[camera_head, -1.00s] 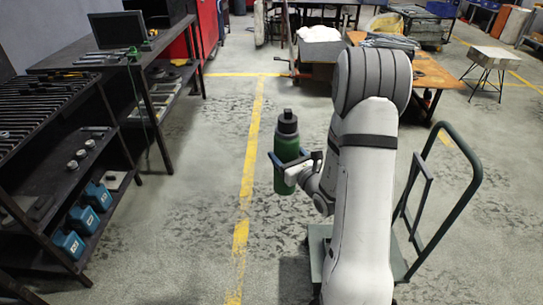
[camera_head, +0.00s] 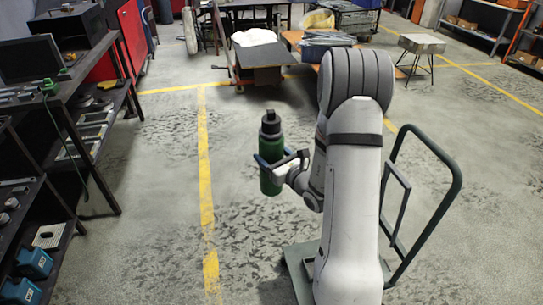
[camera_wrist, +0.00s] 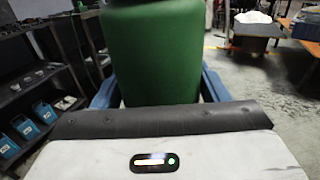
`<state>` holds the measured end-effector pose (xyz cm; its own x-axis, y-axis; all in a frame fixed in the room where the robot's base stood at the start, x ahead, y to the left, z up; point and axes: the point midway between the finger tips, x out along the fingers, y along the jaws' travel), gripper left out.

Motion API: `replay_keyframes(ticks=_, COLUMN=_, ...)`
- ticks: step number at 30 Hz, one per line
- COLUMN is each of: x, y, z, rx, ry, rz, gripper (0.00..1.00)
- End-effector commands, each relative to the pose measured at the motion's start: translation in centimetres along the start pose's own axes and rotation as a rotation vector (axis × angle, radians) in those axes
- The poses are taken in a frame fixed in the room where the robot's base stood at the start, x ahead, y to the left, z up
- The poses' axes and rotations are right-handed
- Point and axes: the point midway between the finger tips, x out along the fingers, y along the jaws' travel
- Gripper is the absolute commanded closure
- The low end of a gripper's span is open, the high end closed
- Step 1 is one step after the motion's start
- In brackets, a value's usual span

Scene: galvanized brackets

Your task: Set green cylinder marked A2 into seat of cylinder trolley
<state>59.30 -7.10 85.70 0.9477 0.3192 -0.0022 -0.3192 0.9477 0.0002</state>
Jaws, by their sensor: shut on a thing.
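The green cylinder (camera_head: 270,178) has a black cap and stands upright in the grasp of my gripper (camera_head: 268,160), held above the floor. In the wrist view the green cylinder (camera_wrist: 155,55) fills the middle between the two blue fingers of my gripper (camera_wrist: 157,92). No A2 mark shows on the side in view. A green-grey trolley (camera_head: 300,258) with a tall looped handle stands low at the right, largely hidden behind my arm. Its seat cannot be made out.
A dark workbench (camera_head: 62,80) with a monitor and shelves runs along the left. Blue boxes (camera_head: 35,262) sit on the lower left shelf. A stool (camera_head: 421,44) and tables stand at the back. The floor around the yellow line (camera_head: 206,190) is clear.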

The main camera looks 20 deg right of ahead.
Motion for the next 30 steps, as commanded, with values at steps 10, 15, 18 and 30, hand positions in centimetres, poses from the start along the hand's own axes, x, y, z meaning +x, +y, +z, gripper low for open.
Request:
replay_keyframes(ticks=10, x=-0.4, y=-1.1, z=-0.3, rx=-0.003, ry=-0.008, rz=-0.016, gripper=1.0)
replay_keyframes(ticks=15, x=-1.0, y=-3.3, z=-2.6, rx=-0.004, ry=-0.011, rz=-0.021, gripper=1.0)
replay_keyframes(ticks=18, x=-1.6, y=-5.1, z=-4.7, rx=-0.006, ry=-0.016, rz=-0.019, gripper=1.0)
replay_keyframes(ticks=30, x=-5.9, y=-12.8, z=-13.3, rx=-0.011, ry=-0.026, rz=-0.005, gripper=1.0)
